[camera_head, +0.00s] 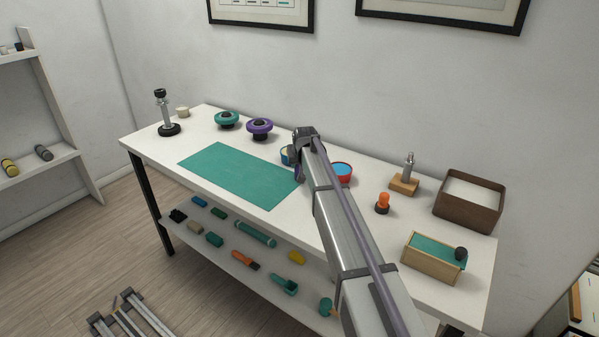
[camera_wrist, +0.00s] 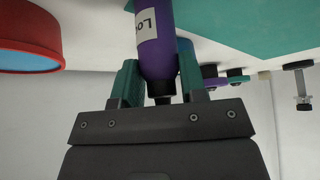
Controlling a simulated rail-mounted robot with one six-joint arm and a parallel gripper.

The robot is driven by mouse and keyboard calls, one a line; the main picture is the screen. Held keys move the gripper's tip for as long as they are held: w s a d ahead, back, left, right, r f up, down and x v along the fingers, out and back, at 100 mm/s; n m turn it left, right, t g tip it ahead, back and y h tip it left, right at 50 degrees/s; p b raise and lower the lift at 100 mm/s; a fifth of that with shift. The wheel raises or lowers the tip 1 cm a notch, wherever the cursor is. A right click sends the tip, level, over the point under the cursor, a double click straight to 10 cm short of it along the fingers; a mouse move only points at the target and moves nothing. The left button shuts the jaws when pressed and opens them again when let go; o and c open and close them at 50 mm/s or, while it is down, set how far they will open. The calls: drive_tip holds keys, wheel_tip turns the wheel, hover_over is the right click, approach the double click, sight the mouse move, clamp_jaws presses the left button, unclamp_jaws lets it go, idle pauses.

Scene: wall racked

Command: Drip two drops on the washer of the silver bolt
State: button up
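A purple bottle (camera_wrist: 158,55) with a white label and a dark nozzle is between the teal fingers of my gripper (camera_wrist: 160,70) in the wrist view. Both fingers meet its sides with no visible gap, so the gripper looks shut on it. That view is upside down, so the nozzle points up; the bottle's base is cut off. In the head view, my gripper (camera_head: 300,150) is at the back middle of the table and mostly hides the bottle. A silver bolt (camera_head: 409,164) stands upright on a wooden block (camera_head: 404,184) at the right; its washer is too small to make out.
A red bowl with blue inside (camera_head: 342,172) is just right of my gripper. An orange-topped piece (camera_head: 382,202), a brown box (camera_head: 468,216) and a teal-topped wooden box (camera_head: 432,262) stand at the right. A teal mat (camera_head: 240,172) lies left; a silver post (camera_head: 166,112) stands beyond.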

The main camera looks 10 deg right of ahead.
drive_tip(key=c, duration=0.5)
wheel_tip(320, 180, up, 10)
drive_tip(key=p, duration=1)
drive_tip(key=shift+r, duration=0.15)
